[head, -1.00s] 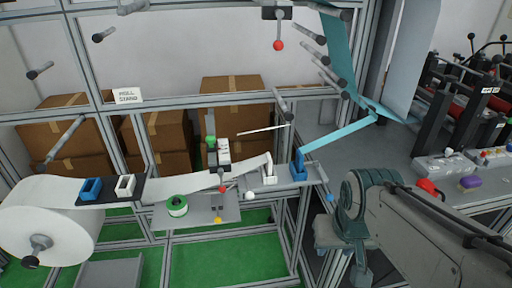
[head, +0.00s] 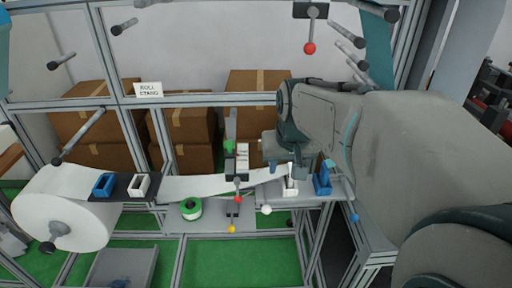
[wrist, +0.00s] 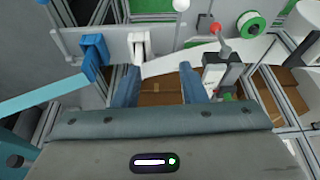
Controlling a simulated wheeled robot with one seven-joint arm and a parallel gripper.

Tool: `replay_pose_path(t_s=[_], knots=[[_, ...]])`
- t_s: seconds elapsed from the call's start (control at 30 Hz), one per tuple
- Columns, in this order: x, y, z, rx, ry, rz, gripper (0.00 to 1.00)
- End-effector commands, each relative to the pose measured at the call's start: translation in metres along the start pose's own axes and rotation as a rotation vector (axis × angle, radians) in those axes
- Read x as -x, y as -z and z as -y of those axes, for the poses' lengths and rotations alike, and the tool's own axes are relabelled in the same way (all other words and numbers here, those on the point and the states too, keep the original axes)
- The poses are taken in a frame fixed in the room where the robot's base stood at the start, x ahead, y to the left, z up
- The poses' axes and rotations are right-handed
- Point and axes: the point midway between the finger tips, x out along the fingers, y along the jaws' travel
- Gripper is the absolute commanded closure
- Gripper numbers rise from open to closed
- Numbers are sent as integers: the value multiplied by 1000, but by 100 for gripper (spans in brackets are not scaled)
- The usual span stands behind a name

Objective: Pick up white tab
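A small white clip-like piece (head: 290,187), the likeliest white tab, stands on the grey shelf (head: 268,200) at the right end of the white web (head: 215,186). It also shows in the wrist view (wrist: 138,46), upright beside the blue clip (wrist: 93,55). The web's end narrows towards it; I cannot tell whether they touch. My gripper (head: 290,170) is over the shelf close to this piece. In the wrist view my gripper's two blue fingers (wrist: 160,88) are wide apart with nothing between them. The white piece lies just beyond the left fingertip.
A box-shaped device (head: 242,163) with a red-knobbed lever stands left of my gripper. A green-and-white tape roll (head: 190,208) lies on the lower shelf. A large white roll (head: 65,215) is at the left. Frame posts (head: 310,245) and rollers surround the shelf.

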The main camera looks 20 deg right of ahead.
Motion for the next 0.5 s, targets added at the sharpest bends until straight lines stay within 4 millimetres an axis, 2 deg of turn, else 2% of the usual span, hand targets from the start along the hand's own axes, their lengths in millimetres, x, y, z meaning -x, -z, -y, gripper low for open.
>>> replay_pose_path(t_s=[0.03,0.1,0.2,0.27,0.5], knots=[[3,18,-12,-26,-11,-13,62],[6,36,-24,-48,-22,-29,62],[5,50,-34,-66,-32,-41,62],[-1,54,-37,-69,-34,-43,62],[-47,55,-39,-70,-34,-41,62]])
